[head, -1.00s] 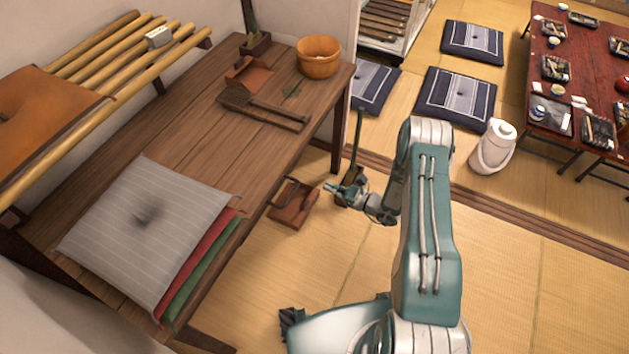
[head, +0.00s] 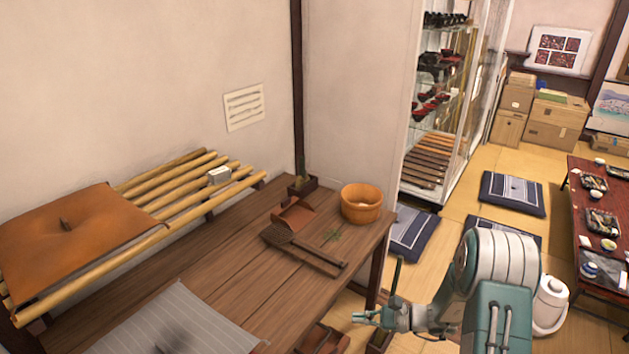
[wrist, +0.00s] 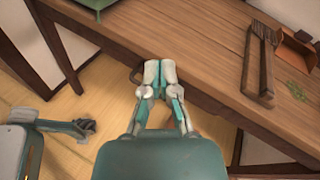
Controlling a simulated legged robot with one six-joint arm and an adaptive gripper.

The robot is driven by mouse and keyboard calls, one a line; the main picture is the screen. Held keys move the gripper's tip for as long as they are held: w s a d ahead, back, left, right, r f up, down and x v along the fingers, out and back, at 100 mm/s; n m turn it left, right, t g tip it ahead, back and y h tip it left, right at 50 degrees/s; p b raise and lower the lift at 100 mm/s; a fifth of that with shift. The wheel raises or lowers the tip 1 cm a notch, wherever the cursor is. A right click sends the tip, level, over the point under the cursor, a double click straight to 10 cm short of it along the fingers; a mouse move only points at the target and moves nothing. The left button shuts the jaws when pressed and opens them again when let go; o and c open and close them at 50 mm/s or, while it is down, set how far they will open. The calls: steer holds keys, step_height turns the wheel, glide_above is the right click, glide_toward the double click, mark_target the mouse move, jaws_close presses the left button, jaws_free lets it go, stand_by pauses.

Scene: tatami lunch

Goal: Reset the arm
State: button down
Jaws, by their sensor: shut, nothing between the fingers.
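My gripper (head: 368,317) is at the lower middle of the head view, past the right front edge of the wooden table (head: 230,262). In the wrist view my gripper (wrist: 159,75) is shut, with its fingertips together and nothing between them. It appears over the table's front edge there, and I cannot tell how far it is from the wood. My arm (head: 495,270) reaches in from the lower right of the head view.
A bamboo rack (head: 190,188) stands behind. A white pot (head: 551,305) stands right of my arm. Tatami floor (wrist: 60,115) shows beside the table.

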steer(key=s+a+r+n+g+h, duration=0.1)
steer(key=s+r+n+g+h, duration=0.15)
steer(key=s+r+n, duration=0.4)
steer(key=s+a+r+n+g+h, duration=0.1)
steer(key=s+r+n+g+h, duration=0.2)
steer(key=r, duration=0.7)
steer(key=s+d+r+n+t+h, duration=0.3)
steer(key=s+r+t+h, duration=0.1)
steer(key=s, duration=0.3)
steer(key=s+d+r+n+t+h, duration=0.3)
steer(key=s+r+n+t+h, duration=0.1)
steer(key=s+r+h, duration=0.2)
steer(key=shift+s+r, duration=0.5)
steer(key=shift+s, duration=0.75)
